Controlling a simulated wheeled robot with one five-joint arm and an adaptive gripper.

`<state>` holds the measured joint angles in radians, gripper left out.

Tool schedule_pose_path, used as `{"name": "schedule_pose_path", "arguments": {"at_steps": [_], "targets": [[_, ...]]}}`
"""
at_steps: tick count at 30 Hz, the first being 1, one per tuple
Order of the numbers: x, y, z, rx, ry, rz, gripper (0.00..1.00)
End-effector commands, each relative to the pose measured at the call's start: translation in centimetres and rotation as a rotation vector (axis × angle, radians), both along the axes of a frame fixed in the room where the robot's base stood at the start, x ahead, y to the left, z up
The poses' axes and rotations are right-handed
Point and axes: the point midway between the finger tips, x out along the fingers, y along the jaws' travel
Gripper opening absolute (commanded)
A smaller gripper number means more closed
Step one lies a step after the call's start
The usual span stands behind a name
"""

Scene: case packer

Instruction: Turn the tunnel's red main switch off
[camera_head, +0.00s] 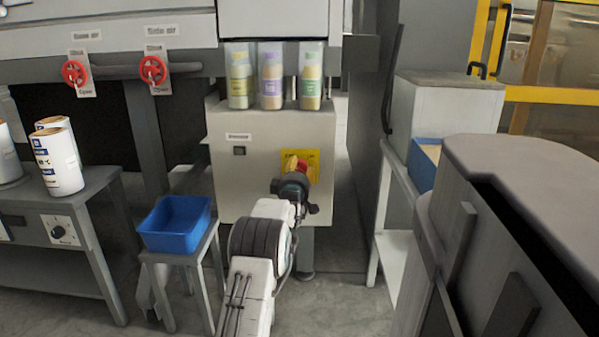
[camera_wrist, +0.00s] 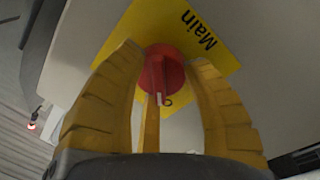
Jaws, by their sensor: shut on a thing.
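The red main switch (camera_wrist: 161,70) is a round red knob with a raised grip and a white mark, on a yellow plate (camera_wrist: 192,35) lettered "Main". In the head view the red switch (camera_head: 302,168) shows partly behind my gripper, on the yellow plate (camera_head: 313,158) of a grey cabinet. My gripper (camera_wrist: 160,72) has its yellow fingers on both sides of the knob and is shut on it. In the head view my gripper (camera_head: 297,166) reaches the plate from the front. The lettering at the knob's lower edge is mostly hidden by the fingers.
Three clear containers (camera_head: 270,77) stand on top of the grey cabinet (camera_head: 232,185). A blue bin (camera_head: 176,232) sits on a small stand left of my arm. Two red valve wheels (camera_head: 153,70) are at upper left. A large grey machine (camera_head: 520,200) fills the right side.

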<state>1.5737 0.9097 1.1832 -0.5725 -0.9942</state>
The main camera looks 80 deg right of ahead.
Motion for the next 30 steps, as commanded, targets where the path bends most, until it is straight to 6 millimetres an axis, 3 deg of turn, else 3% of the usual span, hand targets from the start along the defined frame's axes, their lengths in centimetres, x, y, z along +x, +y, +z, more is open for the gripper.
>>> {"name": "schedule_pose_path", "arguments": {"at_steps": [1,9,20,30], "targets": [[0.6,0.0,0.8,-0.016,0.002,0.008,0.49],[0.4,0.0,0.4,-0.008,0.001,0.005,0.72],[0.2,0.2,0.2,-0.003,0.0,0.003,0.72],[0.3,2.8,0.1,-0.003,0.0,0.003,0.72]]}}
